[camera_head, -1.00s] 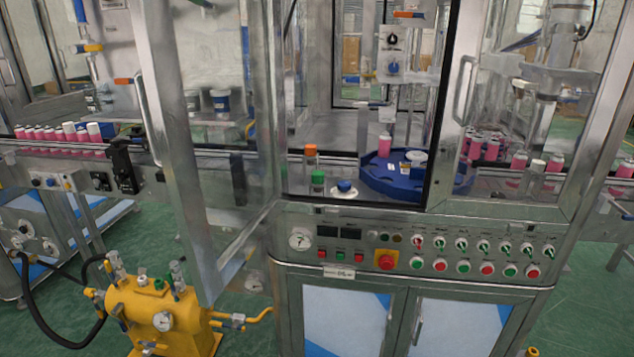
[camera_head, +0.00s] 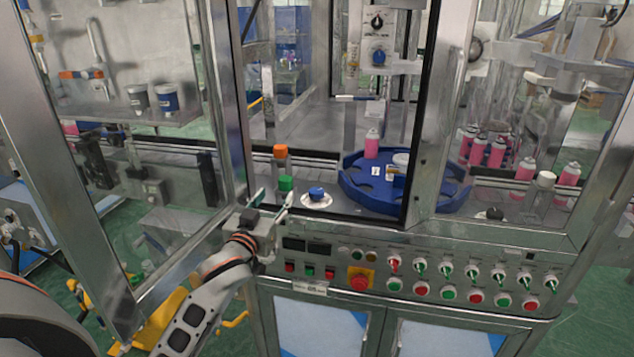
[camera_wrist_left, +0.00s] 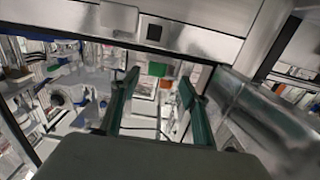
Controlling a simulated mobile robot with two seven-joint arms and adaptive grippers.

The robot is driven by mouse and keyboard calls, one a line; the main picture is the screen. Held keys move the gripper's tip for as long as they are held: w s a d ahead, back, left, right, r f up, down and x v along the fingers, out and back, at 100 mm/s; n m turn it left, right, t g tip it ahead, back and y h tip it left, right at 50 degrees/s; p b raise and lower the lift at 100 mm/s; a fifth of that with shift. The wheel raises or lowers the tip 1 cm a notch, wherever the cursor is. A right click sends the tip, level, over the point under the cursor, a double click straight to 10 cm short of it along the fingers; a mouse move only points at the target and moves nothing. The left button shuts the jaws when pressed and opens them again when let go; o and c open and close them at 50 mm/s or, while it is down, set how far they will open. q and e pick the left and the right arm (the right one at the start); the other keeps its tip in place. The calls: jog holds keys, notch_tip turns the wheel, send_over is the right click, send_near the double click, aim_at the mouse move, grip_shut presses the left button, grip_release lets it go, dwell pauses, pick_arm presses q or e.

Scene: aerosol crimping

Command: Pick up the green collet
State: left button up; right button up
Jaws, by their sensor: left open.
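The green collet (camera_head: 285,184) stands on the machine's metal deck inside the open door, in front of an orange-capped piece (camera_head: 280,152). My left gripper (camera_head: 273,197) is at the front edge of the deck, just before the green collet, with its fingers apart and nothing between them. One finger overlaps the lower part of the collet in the head view, and I cannot tell how far apart they are. In the left wrist view the green collet (camera_wrist_left: 166,84) shows beyond the fingertips, between the two open fingers (camera_wrist_left: 158,77). My right gripper is not in view.
A blue knob on a white disc (camera_head: 316,194) sits right of the collet. Further right is a blue rotary plate (camera_head: 432,201) with a pink can (camera_head: 371,146). The open glass door (camera_head: 222,90) stands close on the left. A control panel (camera_head: 440,272) lies below the deck.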

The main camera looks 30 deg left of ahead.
aim_at(283, 185)
pick_arm(q)
jog(key=shift+w+a+r, duration=0.1)
jog(key=shift+w+r, duration=0.3)
jog(key=shift+w, duration=0.05)
jog(key=shift+x, duration=1.05)
jog(key=x, duration=0.5)
jog(key=shift+w+f, duration=0.15)
grip_shut()
